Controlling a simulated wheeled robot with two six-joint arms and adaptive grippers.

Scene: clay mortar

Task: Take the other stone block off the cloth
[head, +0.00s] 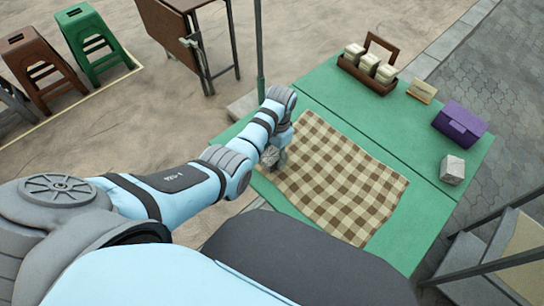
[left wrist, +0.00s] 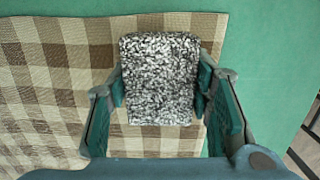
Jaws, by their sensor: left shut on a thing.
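A brown-and-cream checked cloth (head: 340,180) lies on the green table (head: 318,82). My left gripper (head: 274,156) is low at the cloth's left edge in the head view. It is shut on a speckled grey stone block (left wrist: 160,78), with one finger on each side of it in the left wrist view. The block is over the cloth near its edge; I cannot tell whether it touches the cloth. Another grey stone block (head: 452,170) sits on bare table to the right, clear of the cloth. My right gripper is not in view.
At the table's far side stand a brown wooden carrier (head: 367,72) with several pale blocks and a small tan item (head: 422,91). A purple box (head: 459,123) stands near the right edge. The cloth's middle is clear.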

